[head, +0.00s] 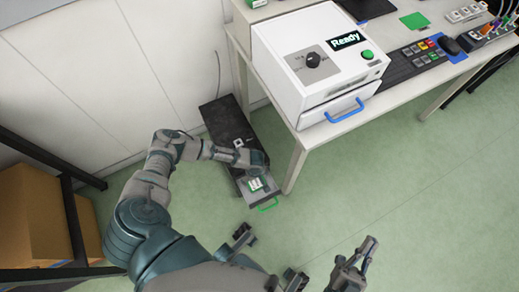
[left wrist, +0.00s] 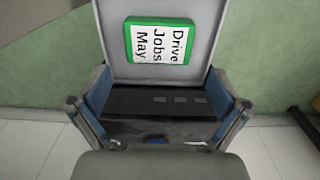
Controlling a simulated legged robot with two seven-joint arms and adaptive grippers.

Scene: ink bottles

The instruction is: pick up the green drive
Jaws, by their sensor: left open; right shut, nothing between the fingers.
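The green drive (head: 256,184) lies in the open drawer (head: 272,196) of a dark floor cabinet, at the centre of the head view. In the left wrist view the drive (left wrist: 159,41) is a green-edged block with a white label reading "Drive Jobs May", lying on a light grey surface. My left gripper (head: 257,163) is over the cabinet, just behind the drive. Its fingers (left wrist: 160,106) are spread apart and empty, with the drive beyond them. My right gripper (head: 356,259) is shut and empty, low in the head view, away from the drawer.
The dark cabinet (head: 222,118) stands on the floor beside the white table (head: 397,97). A white machine (head: 290,60) reading "Ready" sits on the table. A shelf with a brown box (head: 35,215) is at the left. The green floor (head: 420,190) at the right is clear.

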